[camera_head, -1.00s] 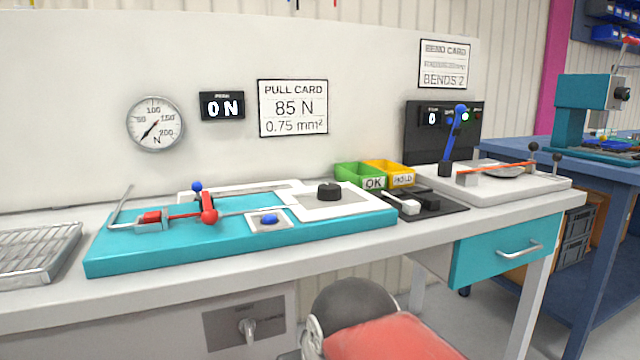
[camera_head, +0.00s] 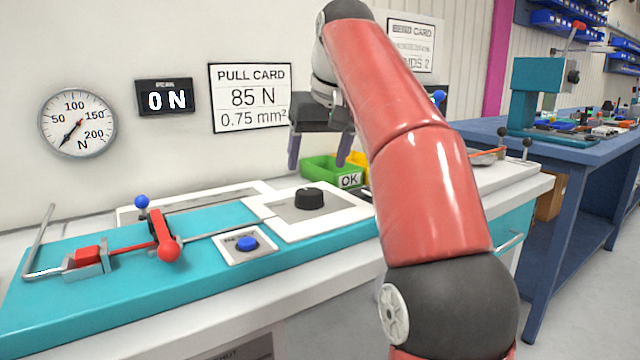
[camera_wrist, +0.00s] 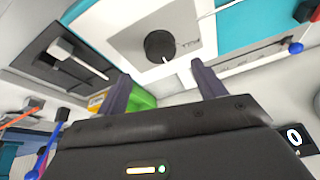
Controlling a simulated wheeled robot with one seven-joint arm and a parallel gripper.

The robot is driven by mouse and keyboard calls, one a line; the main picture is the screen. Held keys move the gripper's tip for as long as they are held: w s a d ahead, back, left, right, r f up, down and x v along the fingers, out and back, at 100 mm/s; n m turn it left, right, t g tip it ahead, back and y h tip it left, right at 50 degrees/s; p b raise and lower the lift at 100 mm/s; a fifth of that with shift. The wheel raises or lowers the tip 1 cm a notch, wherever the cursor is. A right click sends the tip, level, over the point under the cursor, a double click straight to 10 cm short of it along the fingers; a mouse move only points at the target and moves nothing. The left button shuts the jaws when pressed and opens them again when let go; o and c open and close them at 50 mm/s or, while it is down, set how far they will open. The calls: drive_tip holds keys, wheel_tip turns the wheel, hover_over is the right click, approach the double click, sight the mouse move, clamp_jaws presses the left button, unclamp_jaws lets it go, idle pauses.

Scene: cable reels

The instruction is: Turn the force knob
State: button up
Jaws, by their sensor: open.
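The force knob (camera_head: 309,198) is a black round dial on a white and grey plate (camera_head: 345,215) on the teal bench fixture. It also shows in the wrist view (camera_wrist: 159,46), upper middle, with a white mark at its edge. My gripper (camera_head: 318,165) hangs open and empty above and behind the knob, its dark fingers pointing down. In the wrist view my two fingers (camera_wrist: 160,85) are spread apart, with the knob beyond them and untouched. The round gauge (camera_head: 77,122) has its needle low left, and the display (camera_head: 165,97) reads 0 N.
The pull card (camera_head: 250,97) on the wall reads 85 N. A blue button (camera_head: 247,243) and a red lever (camera_head: 165,240) with a ball end sit left of the knob. A green OK bin (camera_head: 318,168) stands close behind it. My arm hides the bench's right part.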

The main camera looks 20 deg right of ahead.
sight(310, 192)
drive_tip(key=b+x, duration=0.3)
drive_tip(key=x, duration=0.4)
drive_tip(key=shift+w+f, duration=0.1)
drive_tip(key=shift+f, duration=0.15)
drive_tip(key=c, duration=1)
drive_tip(key=shift+o, duration=0.2)
drive_tip(key=shift+r, duration=0.1)
